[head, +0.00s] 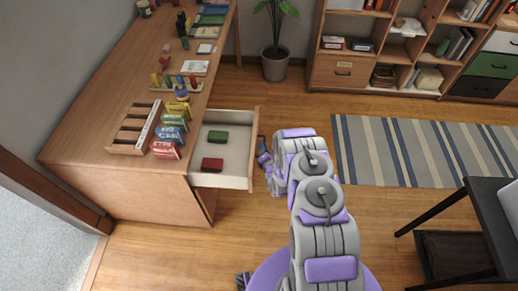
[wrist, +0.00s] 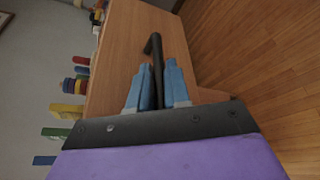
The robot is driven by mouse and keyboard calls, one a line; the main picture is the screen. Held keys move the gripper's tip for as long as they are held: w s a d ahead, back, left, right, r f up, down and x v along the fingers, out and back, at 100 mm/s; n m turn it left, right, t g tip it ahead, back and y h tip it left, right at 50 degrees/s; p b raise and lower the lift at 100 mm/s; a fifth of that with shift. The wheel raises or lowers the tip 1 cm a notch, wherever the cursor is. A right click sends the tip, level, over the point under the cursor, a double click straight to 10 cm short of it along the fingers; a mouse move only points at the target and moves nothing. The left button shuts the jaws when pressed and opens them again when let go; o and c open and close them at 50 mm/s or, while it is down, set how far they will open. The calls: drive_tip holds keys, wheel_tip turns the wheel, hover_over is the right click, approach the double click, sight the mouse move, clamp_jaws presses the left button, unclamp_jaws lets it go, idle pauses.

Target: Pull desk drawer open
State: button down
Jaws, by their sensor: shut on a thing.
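The desk drawer (head: 231,150) is pulled out of the wooden desk (head: 80,118) in the head view. Its white inside shows, with a green block and a red block lying in it. The drawer's wooden front also fills the middle of the wrist view (wrist: 115,65). A dark bar handle (wrist: 154,50) sticks out from that front. My gripper (wrist: 158,75) has its blue fingers closed around the handle, one on each side. In the head view my gripper (head: 262,150) is at the outer face of the drawer front, partly hidden by my arm.
Several coloured boxes (head: 170,131) and a wooden tray (head: 130,128) stand on the desk top. A potted plant (head: 276,62) and shelves (head: 390,45) are at the back. A striped rug (head: 410,150) and a black table (head: 470,205) are to the right. Wood floor lies clear below the drawer.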

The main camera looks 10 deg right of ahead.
drive_tip(key=d, duration=0.1)
drive_tip(key=s+d, duration=0.1)
drive_tip(key=d, duration=0.1)
drive_tip(key=shift+s+d+f, duration=0.2)
drive_tip(key=shift+s+d, duration=0.05)
drive_tip(key=shift+d, duration=0.05)
drive_tip(key=shift+a, duration=0.1)
drive_tip(key=c, duration=1.4)
unclamp_jaws()
drive_tip(key=shift+w+a, duration=0.1)
drive_tip(key=shift+a, duration=0.05)
drive_tip(key=shift+c, duration=0.2)
drive_tip(key=shift+r, duration=0.1)
drive_tip(key=p+v, duration=0.5)
drive_tip(key=v, duration=1.2)
drive_tip(key=shift+d, duration=0.25)
